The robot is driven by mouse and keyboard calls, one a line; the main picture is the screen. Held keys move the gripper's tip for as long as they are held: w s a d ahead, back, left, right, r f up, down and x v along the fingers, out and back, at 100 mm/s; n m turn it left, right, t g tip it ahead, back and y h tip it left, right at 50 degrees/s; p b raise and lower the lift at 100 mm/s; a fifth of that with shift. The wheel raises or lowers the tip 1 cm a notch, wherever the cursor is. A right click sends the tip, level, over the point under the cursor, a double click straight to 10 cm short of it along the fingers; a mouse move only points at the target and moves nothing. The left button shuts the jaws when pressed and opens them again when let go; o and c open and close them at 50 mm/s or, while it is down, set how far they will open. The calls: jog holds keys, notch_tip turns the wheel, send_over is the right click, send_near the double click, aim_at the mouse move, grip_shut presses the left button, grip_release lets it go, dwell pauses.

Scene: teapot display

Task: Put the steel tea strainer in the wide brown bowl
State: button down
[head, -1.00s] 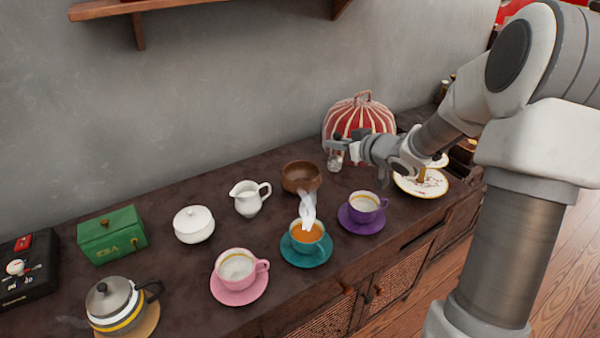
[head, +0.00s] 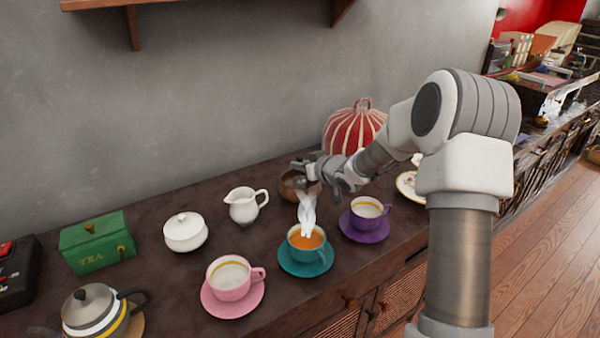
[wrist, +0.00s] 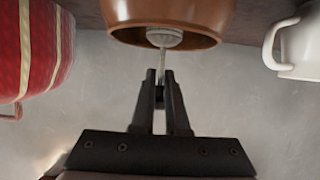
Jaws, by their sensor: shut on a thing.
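The wide brown bowl (head: 287,190) stands on the dark sideboard, partly hidden behind my gripper in the head view. It also shows at the top of the wrist view (wrist: 190,14), which looks upside down. My gripper (wrist: 162,78) is shut on the thin handle of the steel tea strainer (wrist: 165,38). The strainer's round end overlaps the bowl's opening in the wrist view. I cannot tell whether it touches the bowl. In the head view my gripper (head: 300,166) is over the bowl, and the strainer is small and hard to make out.
A steaming teal cup (head: 306,240) is in front of the bowl. A purple cup (head: 367,210) is to its right, a white jug (head: 244,205) to its left. A red striped cosy (head: 352,127) stands behind to the right. A pink cup (head: 229,275) is nearer the front.

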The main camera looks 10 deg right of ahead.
jog(key=shift+f, duration=0.4)
jog(key=shift+f, duration=0.2)
jog(key=c, duration=0.9)
grip_release()
jog(key=shift+r, duration=0.1)
jog(key=shift+r, duration=0.2)
jog(key=shift+p+v, duration=1.7)
jog(key=shift+v, duration=4.25)
jog(key=shift+s+d, duration=0.1)
